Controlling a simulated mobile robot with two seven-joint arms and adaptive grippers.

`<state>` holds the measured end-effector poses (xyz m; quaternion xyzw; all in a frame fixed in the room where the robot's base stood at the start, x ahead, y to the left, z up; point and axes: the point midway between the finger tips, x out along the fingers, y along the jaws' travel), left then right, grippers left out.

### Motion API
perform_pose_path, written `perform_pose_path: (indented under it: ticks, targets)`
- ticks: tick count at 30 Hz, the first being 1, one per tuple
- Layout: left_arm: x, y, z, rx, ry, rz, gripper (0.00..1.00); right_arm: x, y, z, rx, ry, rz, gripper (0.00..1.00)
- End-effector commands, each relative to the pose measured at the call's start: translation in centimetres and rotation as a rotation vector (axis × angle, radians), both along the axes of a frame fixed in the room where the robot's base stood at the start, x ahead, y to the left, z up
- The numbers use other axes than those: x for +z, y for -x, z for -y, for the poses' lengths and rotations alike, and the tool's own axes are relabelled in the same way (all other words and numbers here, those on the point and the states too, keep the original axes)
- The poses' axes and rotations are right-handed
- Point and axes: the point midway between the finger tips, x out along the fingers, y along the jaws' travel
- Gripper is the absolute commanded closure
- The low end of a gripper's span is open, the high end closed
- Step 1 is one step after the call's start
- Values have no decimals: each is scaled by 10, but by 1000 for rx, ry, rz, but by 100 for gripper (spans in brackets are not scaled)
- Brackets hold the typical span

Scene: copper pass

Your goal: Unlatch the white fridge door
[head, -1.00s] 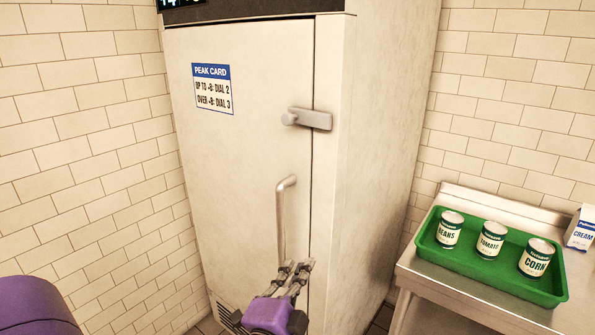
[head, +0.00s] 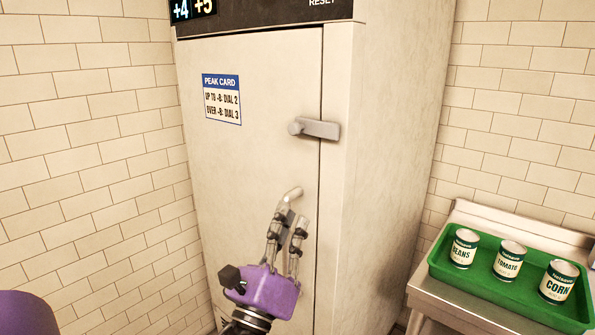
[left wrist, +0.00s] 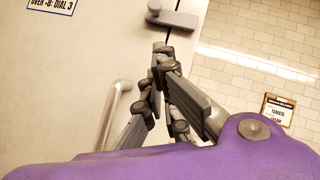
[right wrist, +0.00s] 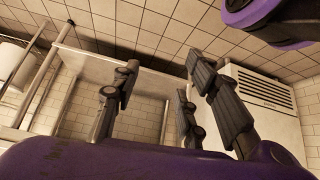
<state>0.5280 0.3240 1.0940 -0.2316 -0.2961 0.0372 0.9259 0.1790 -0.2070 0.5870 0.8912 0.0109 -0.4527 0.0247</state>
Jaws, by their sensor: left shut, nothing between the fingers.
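The white fridge door (head: 245,155) is closed flush with its frame. A grey latch (head: 318,129) with a rounded knob lies across the door's right seam; it also shows in the left wrist view (left wrist: 172,16). A vertical bar handle (head: 292,194) is below it, its lower part hidden by my left gripper. My left gripper (head: 293,219) is shut and empty, pointing up in front of the handle, below the latch. In the left wrist view its fingers (left wrist: 159,75) are right of the handle and under the latch. My right gripper (right wrist: 160,82) is open and empty, away from the fridge door.
A dial card (head: 222,98) is on the door, and a dark panel with lit numbers (head: 193,9) is above. At right, a steel counter (head: 437,300) holds a green tray (head: 478,284) with cans of beans, tomato and corn. Tiled walls flank the fridge.

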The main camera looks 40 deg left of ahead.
Motion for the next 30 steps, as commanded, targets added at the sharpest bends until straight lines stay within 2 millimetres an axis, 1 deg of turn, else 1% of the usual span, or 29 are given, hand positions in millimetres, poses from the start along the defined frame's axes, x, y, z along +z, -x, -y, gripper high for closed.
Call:
perform_pose_path:
  ticks: [5,12,17,18,21,25,30]
  targets:
    - [16,-16,-3,-3,-1,6,100,13,-8,0,0,-1,18,60]
    - [45,-57,-14,-2,-1,9,100,38,-22,0,-4,-5,53,60]
    - [61,-84,-21,-2,2,7,100,47,-25,0,-7,-7,62,60]
    - [70,-83,-25,0,0,8,100,53,-27,0,-9,-8,67,60]
    - [82,-85,-31,-1,0,8,100,60,-26,1,-13,-9,69,60]
    - [89,-87,-36,-1,0,5,100,66,-27,1,-16,-10,75,60]
    - [89,-88,-38,-1,3,2,100,66,-23,2,-18,-10,69,60]
